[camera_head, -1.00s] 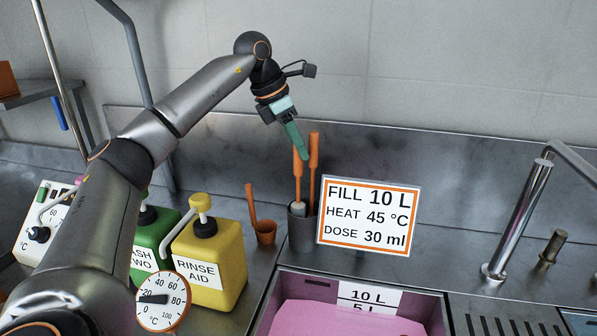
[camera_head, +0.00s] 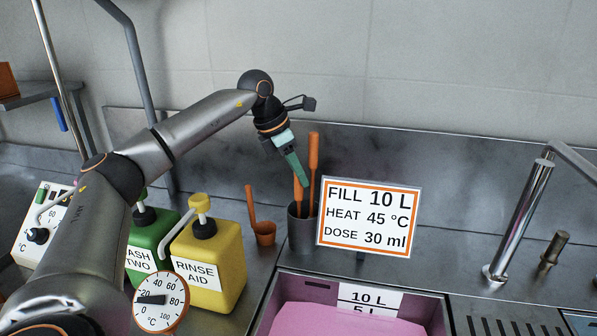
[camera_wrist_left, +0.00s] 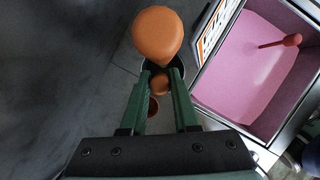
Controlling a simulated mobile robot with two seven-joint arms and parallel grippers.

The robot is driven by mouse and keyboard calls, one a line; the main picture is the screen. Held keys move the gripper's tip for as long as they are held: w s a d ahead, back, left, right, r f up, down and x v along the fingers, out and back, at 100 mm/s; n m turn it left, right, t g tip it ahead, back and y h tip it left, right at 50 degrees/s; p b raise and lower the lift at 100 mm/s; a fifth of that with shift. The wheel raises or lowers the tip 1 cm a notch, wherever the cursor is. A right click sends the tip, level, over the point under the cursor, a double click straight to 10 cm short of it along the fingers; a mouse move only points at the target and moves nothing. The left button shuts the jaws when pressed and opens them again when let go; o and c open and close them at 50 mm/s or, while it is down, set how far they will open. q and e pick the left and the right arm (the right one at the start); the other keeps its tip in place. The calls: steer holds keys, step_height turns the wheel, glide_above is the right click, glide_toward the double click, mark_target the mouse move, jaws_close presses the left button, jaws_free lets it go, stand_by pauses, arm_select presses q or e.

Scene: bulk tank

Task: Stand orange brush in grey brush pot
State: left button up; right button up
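My left gripper (camera_head: 303,182) has green fingers and points down over the grey brush pot (camera_head: 301,236). Its fingers are closed around the handle of the orange brush (camera_head: 298,192). The brush stands almost upright with its lower end inside the pot, hidden by the wall. In the left wrist view the brush handle (camera_wrist_left: 160,85) sits between the two fingertips (camera_wrist_left: 162,77). A second orange handle (camera_head: 313,160) stands upright in the same pot, right of the held brush; its large round end (camera_wrist_left: 158,34) shows just beyond the fingers. My right gripper is not in view.
A white sign with an orange border (camera_head: 368,217) stands close right of the pot. A small orange cup with an upright handle (camera_head: 265,233) is at its left. Yellow (camera_head: 212,262) and green (camera_head: 147,245) bottles stand further left. A basin of pink liquid (camera_head: 340,317) lies in front.

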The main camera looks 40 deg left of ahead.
arm_select(q)
steer(key=o, duration=0.4)
steer(key=shift+a+r, duration=0.1)
steer(key=shift+r, duration=0.4)
steer(key=p+v, duration=0.1)
steer(key=v, duration=1)
steer(key=shift+s+r, duration=0.15)
